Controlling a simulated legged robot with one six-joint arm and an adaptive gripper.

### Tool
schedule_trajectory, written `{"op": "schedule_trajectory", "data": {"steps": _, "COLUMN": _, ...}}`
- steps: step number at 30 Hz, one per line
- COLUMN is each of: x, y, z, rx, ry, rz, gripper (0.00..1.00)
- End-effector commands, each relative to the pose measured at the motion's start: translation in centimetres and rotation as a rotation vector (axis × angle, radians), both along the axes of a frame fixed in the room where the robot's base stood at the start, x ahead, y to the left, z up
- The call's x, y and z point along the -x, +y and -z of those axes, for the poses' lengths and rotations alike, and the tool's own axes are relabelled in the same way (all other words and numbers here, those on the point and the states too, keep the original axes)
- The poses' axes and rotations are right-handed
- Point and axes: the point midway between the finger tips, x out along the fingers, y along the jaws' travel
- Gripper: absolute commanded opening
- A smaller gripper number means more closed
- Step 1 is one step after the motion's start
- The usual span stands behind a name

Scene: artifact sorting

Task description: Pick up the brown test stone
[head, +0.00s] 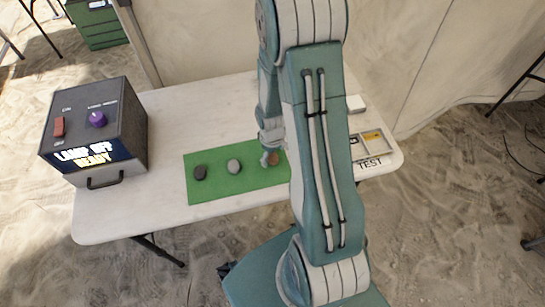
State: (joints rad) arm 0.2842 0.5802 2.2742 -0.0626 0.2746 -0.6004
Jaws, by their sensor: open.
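The brown test stone (273,158) lies at the right part of the green mat (220,184) on the white table. It is small and partly hidden by my gripper and arm. My gripper (266,160) is over the mat, open, with its fingertips close beside the brown stone at its left in the picture. Whether they touch it I cannot tell. My arm hides the right end of the mat.
A dark stone (200,172) and a grey stone (234,165) lie on the mat to the left. A dark lamp box (97,137) reading "LAMP OFF READY" stands on the table's left. A tray marked "TEST" (378,151) sits at the right, partly behind my arm.

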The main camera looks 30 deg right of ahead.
Motion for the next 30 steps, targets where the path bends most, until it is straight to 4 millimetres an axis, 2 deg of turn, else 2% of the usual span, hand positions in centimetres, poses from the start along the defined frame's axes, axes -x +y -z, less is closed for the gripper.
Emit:
{"op": "schedule_trajectory", "data": {"steps": 7, "x": 0.0, "y": 0.0, "z": 0.2, "rx": 0.0, "ry": -0.001, "rz": 0.0, "gripper": 0.96}}
{"op": "schedule_trajectory", "data": {"steps": 8, "x": 0.0, "y": 0.0, "z": 0.2, "rx": 0.0, "ry": -0.001, "rz": 0.0, "gripper": 0.88}}
{"op": "schedule_trajectory", "data": {"steps": 9, "x": 0.0, "y": 0.0, "z": 0.1, "rx": 0.0, "ry": 0.0, "rz": 0.0, "gripper": 0.7}}
{"op": "schedule_trajectory", "data": {"steps": 11, "x": 0.0, "y": 0.0, "z": 0.2, "rx": 0.0, "ry": 0.0, "rz": 0.0, "gripper": 0.43}}
{"op": "schedule_trajectory", "data": {"steps": 12, "x": 0.0, "y": 0.0, "z": 0.2, "rx": 0.0, "ry": 0.0, "rz": 0.0, "gripper": 0.25}}
{"op": "schedule_trajectory", "data": {"steps": 13, "x": 0.0, "y": 0.0, "z": 0.2, "rx": 0.0, "ry": 0.0, "rz": 0.0, "gripper": 0.12}}
{"op": "schedule_trajectory", "data": {"steps": 25, "x": 0.0, "y": 0.0, "z": 0.1, "rx": -0.001, "ry": 0.001, "rz": 0.0, "gripper": 0.1}}
{"op": "schedule_trajectory", "data": {"steps": 30, "x": 0.0, "y": 0.0, "z": -1.0, "rx": 0.0, "ry": -0.001, "rz": 0.0, "gripper": 0.1}}
